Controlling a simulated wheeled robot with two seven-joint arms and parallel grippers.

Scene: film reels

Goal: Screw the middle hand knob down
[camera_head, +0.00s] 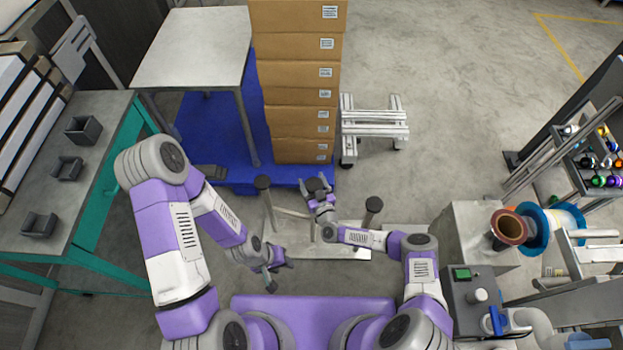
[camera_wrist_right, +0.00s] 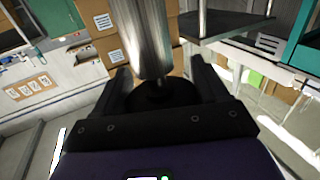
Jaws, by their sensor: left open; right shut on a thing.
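Three dark hand knobs stand on metal rods above a grey metal plate (camera_head: 340,253). The middle hand knob (camera_head: 316,184) has my right gripper (camera_head: 319,195) at it. In the right wrist view the fingers of my right gripper (camera_wrist_right: 160,90) lie on both sides of the dark round knob (camera_wrist_right: 165,97), shut on it, and a shiny metal rod (camera_wrist_right: 146,40) runs from it. How far the knob is screwed down cannot be told. My left gripper (camera_head: 272,278) is open and empty, low and apart from the knobs.
The left knob (camera_head: 263,182) and the right knob (camera_head: 373,205) stand either side of the middle one. Stacked cardboard boxes (camera_head: 295,90) rise behind on a blue pallet (camera_head: 220,130). A reel stand (camera_head: 508,230) is at right, a green-legged table (camera_head: 85,165) at left.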

